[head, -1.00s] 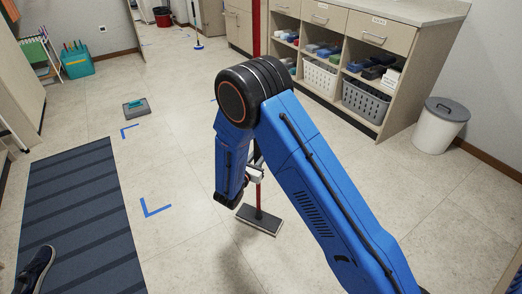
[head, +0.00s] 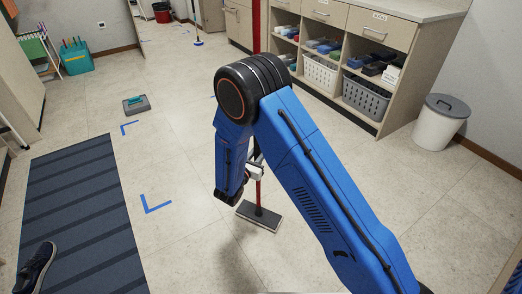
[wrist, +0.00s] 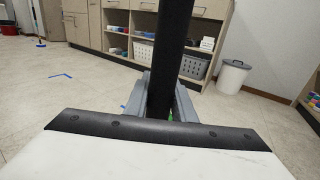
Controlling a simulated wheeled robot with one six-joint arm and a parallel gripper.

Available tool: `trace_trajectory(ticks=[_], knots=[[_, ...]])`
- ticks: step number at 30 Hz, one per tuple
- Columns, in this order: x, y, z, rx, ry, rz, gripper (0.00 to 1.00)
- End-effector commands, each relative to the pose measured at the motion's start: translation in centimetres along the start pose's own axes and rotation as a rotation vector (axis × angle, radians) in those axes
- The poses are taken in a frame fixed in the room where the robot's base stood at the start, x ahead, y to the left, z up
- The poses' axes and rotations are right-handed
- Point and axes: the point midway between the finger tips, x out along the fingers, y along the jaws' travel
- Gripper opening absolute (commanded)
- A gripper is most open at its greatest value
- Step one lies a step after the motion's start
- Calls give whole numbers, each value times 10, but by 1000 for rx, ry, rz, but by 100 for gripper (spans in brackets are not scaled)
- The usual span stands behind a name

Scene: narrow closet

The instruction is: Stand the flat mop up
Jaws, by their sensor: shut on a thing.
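The flat mop stands about upright, with its flat grey head (head: 262,217) on or very near the floor. Its red handle (head: 257,25) rises behind my arm, which hides the middle of it. My gripper (head: 255,172) is shut on the handle, low above the mop head and partly hidden by my arm. In the wrist view, a dark section of the handle (wrist: 173,45) runs up between the jaws of my gripper (wrist: 165,100). The mop head is not visible in the wrist view.
A shelf unit with baskets (head: 365,98) and a white bin (head: 440,122) stand at the right. A striped mat (head: 80,215) with a shoe (head: 36,268) lies at the left. A grey-teal object (head: 136,104) sits on the floor. Blue tape corners (head: 154,205) mark open floor.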

Motion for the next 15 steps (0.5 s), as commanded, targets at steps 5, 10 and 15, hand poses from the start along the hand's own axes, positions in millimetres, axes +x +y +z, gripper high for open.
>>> trace_trajectory(ticks=[5, 10, 15], knots=[[0, 0, -2, 1, -1, 0, 0], [0, 0, -5, 1, -1, 0, 0], [0, 0, -8, 1, -1, 0, 0]])
